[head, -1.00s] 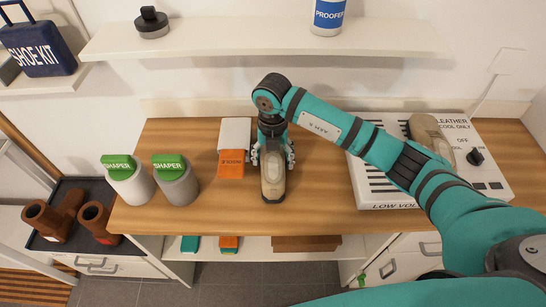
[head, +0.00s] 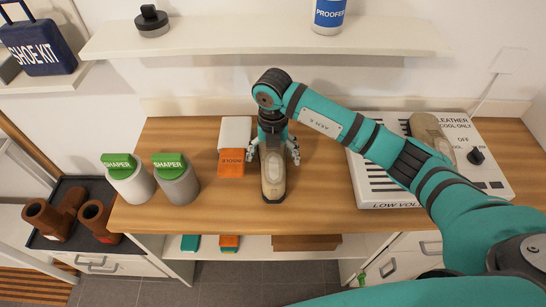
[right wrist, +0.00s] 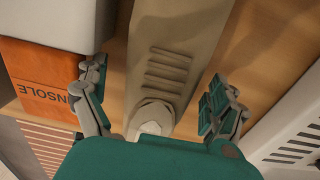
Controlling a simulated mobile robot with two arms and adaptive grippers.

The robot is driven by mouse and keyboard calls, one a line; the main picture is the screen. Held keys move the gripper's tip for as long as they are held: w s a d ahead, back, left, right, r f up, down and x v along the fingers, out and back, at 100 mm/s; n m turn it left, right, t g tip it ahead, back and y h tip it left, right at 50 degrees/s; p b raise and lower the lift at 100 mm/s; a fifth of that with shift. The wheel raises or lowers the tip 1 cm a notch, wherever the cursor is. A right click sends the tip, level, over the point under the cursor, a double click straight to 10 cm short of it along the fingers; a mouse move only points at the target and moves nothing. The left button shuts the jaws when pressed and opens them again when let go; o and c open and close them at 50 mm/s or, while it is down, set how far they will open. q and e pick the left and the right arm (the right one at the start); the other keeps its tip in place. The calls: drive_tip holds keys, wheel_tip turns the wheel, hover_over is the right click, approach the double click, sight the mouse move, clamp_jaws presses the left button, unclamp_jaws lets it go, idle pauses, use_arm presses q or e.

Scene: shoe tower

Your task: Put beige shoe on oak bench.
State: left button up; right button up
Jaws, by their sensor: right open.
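A beige shoe (head: 273,178) lies on the oak bench (head: 325,190), its toe toward the front edge. My right gripper (head: 273,152) is over the back end of this shoe, its fingers spread open on either side. In the right wrist view the beige shoe (right wrist: 170,60) runs between the open fingers of my right gripper (right wrist: 163,108), with a gap on both sides. A second beige shoe (head: 431,135) rests on the white low-voltage box (head: 376,180) at the right. My left gripper is not in view.
An orange and white box (head: 232,162) stands just left of the shoe, close to my gripper; it also shows in the right wrist view (right wrist: 40,80). Two shaper canisters (head: 180,188) stand at the bench's left end. A wall shelf (head: 240,42) hangs behind.

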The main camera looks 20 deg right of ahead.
sight(273, 151)
wheel_tip(273, 151, up, 11)
drive_tip(key=shift+f+b, duration=0.15)
drive_tip(key=shift+b, duration=0.4)
drive_tip(key=shift+f, duration=0.1)
